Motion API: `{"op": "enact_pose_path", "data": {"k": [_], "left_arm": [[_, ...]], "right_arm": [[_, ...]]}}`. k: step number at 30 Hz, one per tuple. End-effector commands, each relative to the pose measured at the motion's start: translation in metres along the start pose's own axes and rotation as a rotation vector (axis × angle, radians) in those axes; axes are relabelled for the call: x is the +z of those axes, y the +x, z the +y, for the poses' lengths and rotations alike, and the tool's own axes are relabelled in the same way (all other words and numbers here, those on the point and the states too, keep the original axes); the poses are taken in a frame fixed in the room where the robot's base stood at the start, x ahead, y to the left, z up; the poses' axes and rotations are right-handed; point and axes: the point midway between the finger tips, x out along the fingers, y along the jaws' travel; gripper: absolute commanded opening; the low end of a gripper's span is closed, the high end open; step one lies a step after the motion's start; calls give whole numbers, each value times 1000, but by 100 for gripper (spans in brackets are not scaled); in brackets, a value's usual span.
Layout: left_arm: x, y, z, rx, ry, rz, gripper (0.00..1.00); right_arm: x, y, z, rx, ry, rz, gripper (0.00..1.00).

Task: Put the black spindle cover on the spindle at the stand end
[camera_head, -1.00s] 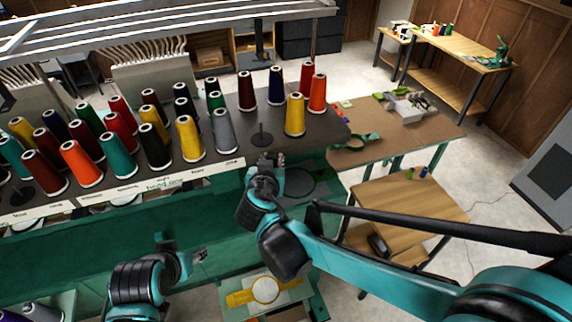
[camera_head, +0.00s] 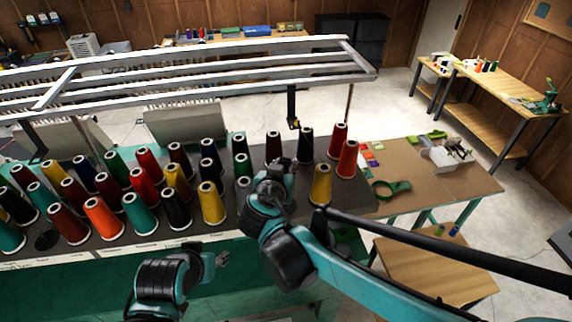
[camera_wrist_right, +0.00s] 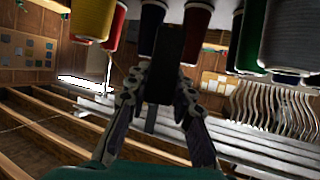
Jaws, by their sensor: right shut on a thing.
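My right gripper (camera_head: 282,168) is over the right end of the dark thread stand (camera_head: 226,232), just left of a yellow cone (camera_head: 321,184). In the right wrist view, my right gripper (camera_wrist_right: 165,98) is shut on a dark upright piece, the black spindle cover (camera_wrist_right: 169,52). The empty spindle at the stand end is hidden behind my right gripper and arm, so I cannot tell whether the cover touches it. My left gripper (camera_head: 221,259) is low in front of the stand; its fingers are too small to read.
Several coloured cones fill the stand to the left. Red cones (camera_head: 347,159) stand close on the right. A grey metal rack (camera_head: 190,75) runs above and behind. A brown table (camera_head: 440,190) with a green ring (camera_head: 392,188) lies to the right.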

Motion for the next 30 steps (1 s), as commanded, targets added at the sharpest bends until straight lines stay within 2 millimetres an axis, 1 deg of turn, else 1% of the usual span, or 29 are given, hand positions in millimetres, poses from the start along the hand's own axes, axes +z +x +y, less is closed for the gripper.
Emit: {"op": "enact_pose_path", "data": {"k": [24,30], "left_arm": [[35,50,0,0,0,0,48],[43,61,0,0,0,0,48]], "right_arm": [[76,32,0,0,0,0,9],[89,37,0,0,0,0,9]]}}
